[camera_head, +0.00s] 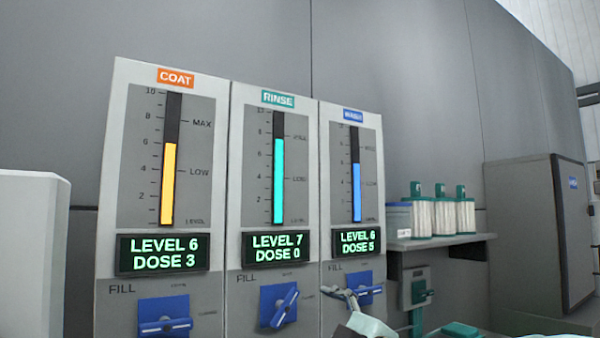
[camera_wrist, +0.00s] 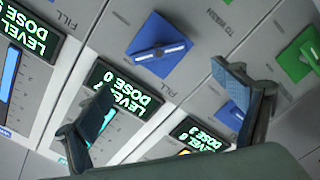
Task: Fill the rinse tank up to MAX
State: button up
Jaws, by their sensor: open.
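The rinse panel (camera_head: 235,200) is the middle one of three in the head view. Its teal bar (camera_head: 278,180) reaches about the MAX mark. Its display (camera_head: 275,247) reads LEVEL 7, DOSE 0. Below it, the blue rinse fill knob (camera_head: 278,305) has its handle slanted. The same knob shows in the wrist view (camera_wrist: 158,48), beyond the fingertips and apart from them. My gripper (camera_wrist: 166,88) is open and empty. In the head view, my gripper (camera_head: 350,297) appears in front of the right panel's blue knob (camera_head: 371,279), partly covering it.
The coat panel (camera_head: 107,180) at left reads LEVEL 6, DOSE 3; its knob (camera_head: 164,314) has a level handle. The right panel reads LEVEL 6, DOSE 5. A shelf (camera_head: 440,241) with white filters stands right.

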aim_at(289, 306)
jog(key=c, duration=0.8)
jog(key=n, duration=0.2)
jog(key=shift+w+f+n+b, duration=0.1)
jog(key=shift+n+b, duration=0.25)
jog(key=shift+n, duration=0.05)
jog(key=c, duration=0.5)
jog(key=shift+w+n, duration=0.1)
jog(key=shift+n, duration=1)
jog(key=shift+c, duration=0.4)
jog(key=w+a+n+b, duration=0.1)
jog(key=w+a+n, duration=0.1)
jog(key=w+n, duration=0.1)
jog(key=w+a+n+b, duration=0.1)
jog(key=w+a+n, duration=0.1)
jog(key=n, duration=0.3)
jog(key=w+a+n+b, duration=0.1)
jog(key=w+n, duration=0.3)
jog(key=n, duration=0.1)
jog(key=shift+w+a, duration=0.35)
jog(key=shift+a, duration=0.05)
grip_shut()
